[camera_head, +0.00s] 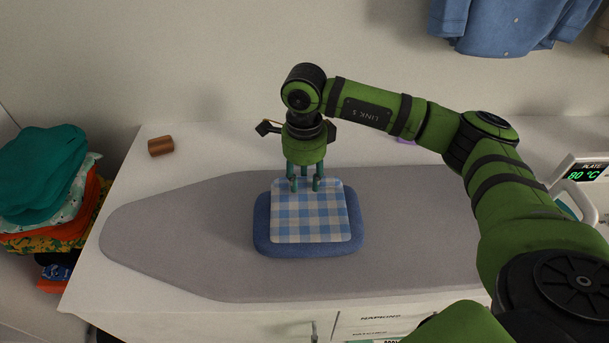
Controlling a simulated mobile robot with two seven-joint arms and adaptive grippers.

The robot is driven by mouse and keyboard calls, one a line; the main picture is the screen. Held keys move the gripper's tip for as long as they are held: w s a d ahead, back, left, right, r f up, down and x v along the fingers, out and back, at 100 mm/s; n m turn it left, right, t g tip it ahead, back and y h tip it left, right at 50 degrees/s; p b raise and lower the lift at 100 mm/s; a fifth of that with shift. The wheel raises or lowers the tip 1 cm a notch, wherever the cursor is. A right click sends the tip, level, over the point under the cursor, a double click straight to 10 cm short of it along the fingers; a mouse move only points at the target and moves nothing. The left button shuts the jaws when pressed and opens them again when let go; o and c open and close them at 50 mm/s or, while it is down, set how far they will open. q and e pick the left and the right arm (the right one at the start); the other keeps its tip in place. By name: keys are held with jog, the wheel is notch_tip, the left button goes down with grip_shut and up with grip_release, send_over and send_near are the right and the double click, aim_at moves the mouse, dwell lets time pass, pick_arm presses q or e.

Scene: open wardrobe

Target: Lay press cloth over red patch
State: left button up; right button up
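A blue and white checked press cloth (308,213) lies flat on a blue cushioned pad (308,248), which rests on the grey ironing board. No red patch shows; whatever is under the cloth is hidden. My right gripper (306,186) points straight down at the cloth's far edge. Its fingers stand apart, with their tips at or just above the cloth; contact is unclear. Nothing shows pinched between them. My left gripper is not in view.
The grey ironing board (180,235) lies on a white counter (225,150). A small wooden cylinder (161,146) sits at the back left. Folded clothes (42,165) are stacked at far left. A device reading 80 °C (583,174) stands at right. Blue clothing (500,25) hangs above.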

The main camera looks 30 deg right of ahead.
jog(key=o, duration=0.3)
jog(key=shift+r, duration=0.1)
